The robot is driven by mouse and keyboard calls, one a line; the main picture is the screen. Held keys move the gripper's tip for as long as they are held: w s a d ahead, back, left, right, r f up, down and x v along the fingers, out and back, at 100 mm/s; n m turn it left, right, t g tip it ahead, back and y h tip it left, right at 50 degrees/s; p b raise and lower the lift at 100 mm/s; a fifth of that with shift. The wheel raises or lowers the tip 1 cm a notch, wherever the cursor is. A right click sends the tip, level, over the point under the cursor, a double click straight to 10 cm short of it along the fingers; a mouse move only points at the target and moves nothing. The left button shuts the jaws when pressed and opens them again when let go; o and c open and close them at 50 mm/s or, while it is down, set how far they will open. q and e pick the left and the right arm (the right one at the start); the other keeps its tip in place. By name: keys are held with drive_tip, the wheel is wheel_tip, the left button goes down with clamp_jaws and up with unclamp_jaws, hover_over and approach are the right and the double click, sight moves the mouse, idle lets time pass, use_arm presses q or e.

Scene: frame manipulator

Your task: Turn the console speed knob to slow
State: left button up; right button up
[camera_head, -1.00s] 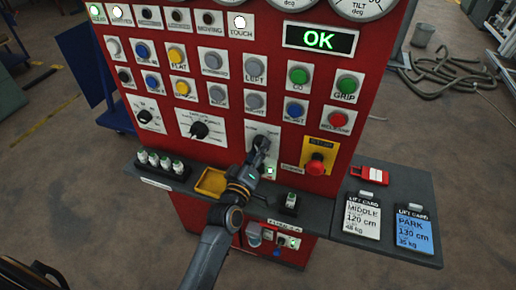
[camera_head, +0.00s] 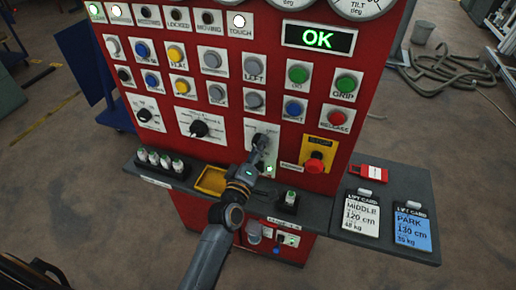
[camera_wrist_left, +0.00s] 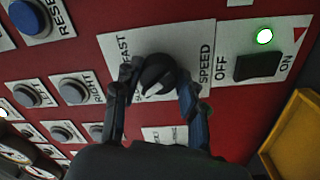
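The black round speed knob (camera_wrist_left: 158,76) sits on a white plate (camera_wrist_left: 208,42) marked FAST and SPEED in the left wrist view. A pale mark shows on the knob's lower part; the label near it is partly hidden by a finger. My left gripper (camera_wrist_left: 157,85) has its fingers spread on both sides of the knob, and contact is unclear. In the head view my left gripper (camera_head: 260,157) is in front of the red console's (camera_head: 230,120) knob plate and partly covers it. My right gripper is not in view.
An OFF/ON switch (camera_wrist_left: 258,66) with a lit green lamp (camera_wrist_left: 265,37) is beside the plate. A red stop button (camera_head: 315,163) is to the right. Another knob (camera_head: 199,128) is left.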

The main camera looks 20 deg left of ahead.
use_arm(q)
drive_tip(key=o, duration=0.4)
drive_tip(key=s, duration=1.2)
drive_tip(key=shift+a+f, duration=0.25)
drive_tip(key=shift+a, duration=0.1)
drive_tip(key=s+d+f+m+g, duration=0.1)
drive_tip(key=s+f+m+g, duration=0.2)
drive_tip(key=f, duration=0.8)
drive_tip(key=s+d+f+m+g+h, duration=0.1)
drive_tip(key=s+f+m+g, duration=0.15)
drive_tip(key=f, duration=0.75)
drive_tip(key=s+f+m+g, duration=0.2)
drive_tip(key=s+f+g, duration=0.1)
drive_tip(key=f, duration=0.8)
drive_tip(key=s+a+f+m+g, duration=0.2)
drive_tip(key=s+f, duration=0.4)
drive_tip(key=s, duration=0.4)
drive_tip(key=s+a+f+m+g+y, duration=0.1)
drive_tip(key=s+a+f+m+g, duration=0.2)
drive_tip(key=s+f, duration=0.4)
drive_tip(key=s+a+f+m+g+y, duration=0.1)
drive_tip(key=s+a+f+m+g, duration=0.1)
drive_tip(key=s+f, duration=0.5)
drive_tip(key=s+a+g, duration=0.1)
drive_tip(key=s+g, duration=0.1)
drive_tip(key=s, duration=0.4)
drive_tip(key=shift+s+f+m, duration=0.15)
drive_tip(key=shift+f+m, duration=0.1)
drive_tip(key=shift+m, duration=0.1)
